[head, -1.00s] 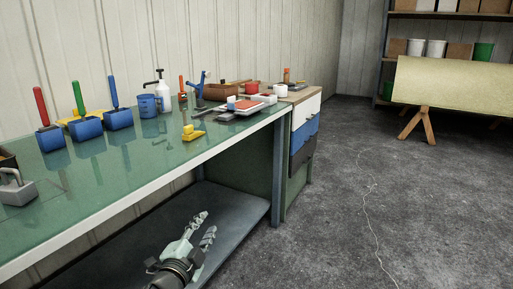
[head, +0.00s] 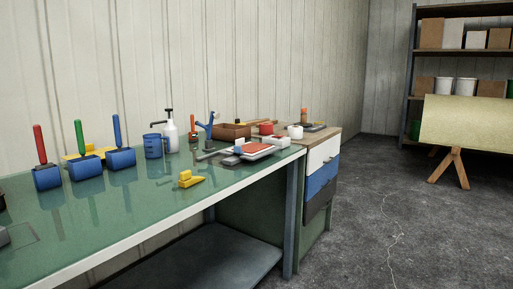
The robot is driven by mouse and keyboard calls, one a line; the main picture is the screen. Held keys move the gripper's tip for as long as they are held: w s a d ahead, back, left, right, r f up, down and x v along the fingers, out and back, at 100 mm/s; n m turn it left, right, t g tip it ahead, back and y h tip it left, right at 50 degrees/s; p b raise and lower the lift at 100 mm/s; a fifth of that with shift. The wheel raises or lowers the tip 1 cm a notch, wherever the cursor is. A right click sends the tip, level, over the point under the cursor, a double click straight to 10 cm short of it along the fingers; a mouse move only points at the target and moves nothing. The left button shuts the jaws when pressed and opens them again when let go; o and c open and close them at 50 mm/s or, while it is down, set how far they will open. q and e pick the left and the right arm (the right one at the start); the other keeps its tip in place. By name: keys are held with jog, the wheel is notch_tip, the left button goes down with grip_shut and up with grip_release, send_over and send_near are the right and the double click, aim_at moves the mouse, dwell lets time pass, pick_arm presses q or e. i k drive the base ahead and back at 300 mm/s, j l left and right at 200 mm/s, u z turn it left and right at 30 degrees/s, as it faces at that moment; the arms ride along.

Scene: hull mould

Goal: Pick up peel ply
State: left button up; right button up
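I cannot make out anything that is clearly peel ply. A large pale yellow sheet or panel (head: 464,124) rests on a wooden trestle (head: 452,169) at the right, cut off by the picture's edge; I cannot tell what it is. Neither of my grippers is in view.
The green-topped bench (head: 142,207) carries rollers, a blue cup (head: 153,146), a pump bottle (head: 170,134), a yellow tool (head: 190,179) and red-and-white trays. A drawer cabinet (head: 320,182) stands at its far end. Shelves (head: 462,52) stand behind. The grey floor at right is clear.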

aim_at(252, 146)
jog(key=i+l+u, duration=0.3)
jog(key=l, duration=0.35)
jog(key=i+l+u, duration=0.15)
jog(key=l, duration=0.2)
jog(key=i+l+u, duration=0.15)
jog(key=l, duration=0.2)
jog(key=i+l+u, duration=0.15)
jog(key=l, duration=0.25)
jog(key=l+u, duration=0.15)
jog(key=l, duration=0.25)
jog(key=l+u, duration=0.3)
jog(key=l, duration=0.45)
jog(key=l+u, duration=0.3)
jog(key=l, duration=0.45)
jog(key=k+l+u, duration=0.1)
jog(key=l+u, duration=0.15)
jog(key=l, duration=0.45)
